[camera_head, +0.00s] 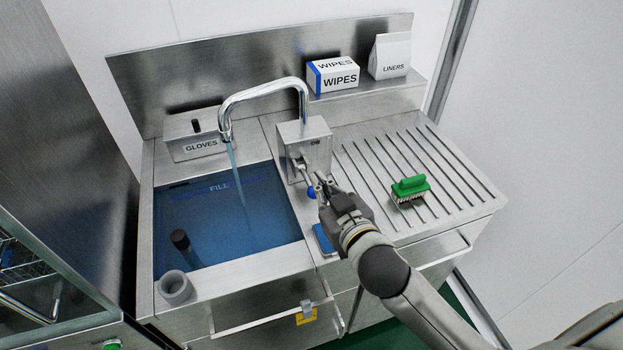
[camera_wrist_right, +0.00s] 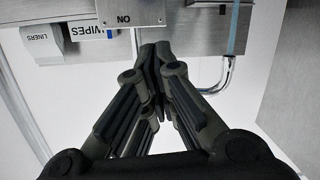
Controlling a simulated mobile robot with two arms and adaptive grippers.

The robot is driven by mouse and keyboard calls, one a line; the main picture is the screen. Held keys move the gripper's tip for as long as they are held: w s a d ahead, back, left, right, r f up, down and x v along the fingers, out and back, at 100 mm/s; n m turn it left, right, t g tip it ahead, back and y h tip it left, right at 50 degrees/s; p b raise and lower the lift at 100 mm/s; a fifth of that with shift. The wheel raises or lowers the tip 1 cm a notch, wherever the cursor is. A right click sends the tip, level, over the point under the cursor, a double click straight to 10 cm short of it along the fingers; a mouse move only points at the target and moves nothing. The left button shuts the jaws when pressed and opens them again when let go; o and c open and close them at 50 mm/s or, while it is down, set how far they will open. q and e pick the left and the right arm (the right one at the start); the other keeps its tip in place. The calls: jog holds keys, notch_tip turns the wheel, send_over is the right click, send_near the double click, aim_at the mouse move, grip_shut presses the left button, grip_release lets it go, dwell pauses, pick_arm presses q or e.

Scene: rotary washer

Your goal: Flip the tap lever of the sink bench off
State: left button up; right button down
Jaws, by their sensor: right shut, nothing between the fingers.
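The tap (camera_head: 262,88) arches over the sink, and a stream of water (camera_head: 239,180) runs from its spout. The steel tap box (camera_head: 304,140) stands right of the basin; its ON label also shows upside down in the wrist view (camera_wrist_right: 124,19). The tap lever (camera_head: 311,192) sticks out from the box front with a blue end pointing down. My right gripper (camera_head: 323,186) is shut and empty, close beside the lever on its right; I cannot tell whether they touch. The wrist view shows its fingers (camera_wrist_right: 153,60) together and hides the lever. My left gripper is out of view.
The basin (camera_head: 215,225) holds blue water with a dark upright post. A grey cup-like ring (camera_head: 175,287) sits on the front rim. A green brush (camera_head: 410,188) lies on the ribbed drainboard. The gloves box (camera_head: 196,135), wipes box (camera_head: 333,76) and liners bag (camera_head: 390,56) stand behind.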

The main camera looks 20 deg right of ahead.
jog(key=p, duration=0.2)
send_over(312, 190)
jog(key=w+a, duration=0.1)
jog(key=w, duration=0.1)
jog(key=f, duration=0.2)
jog(key=shift+s+d+f, duration=0.15)
jog(key=shift+s+f, duration=0.2)
jog(key=shift+f, duration=0.2)
jog(key=shift+s+d+f, duration=0.1)
jog(key=shift+s+f, duration=0.2)
jog(key=shift+f, duration=0.2)
jog(key=shift+s+d+f, duration=0.2)
jog(key=shift+s+f, duration=0.25)
jog(key=shift+f, duration=0.05)
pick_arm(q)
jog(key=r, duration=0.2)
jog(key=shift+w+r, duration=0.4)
pick_arm(e)
jog(key=shift+w, duration=0.1)
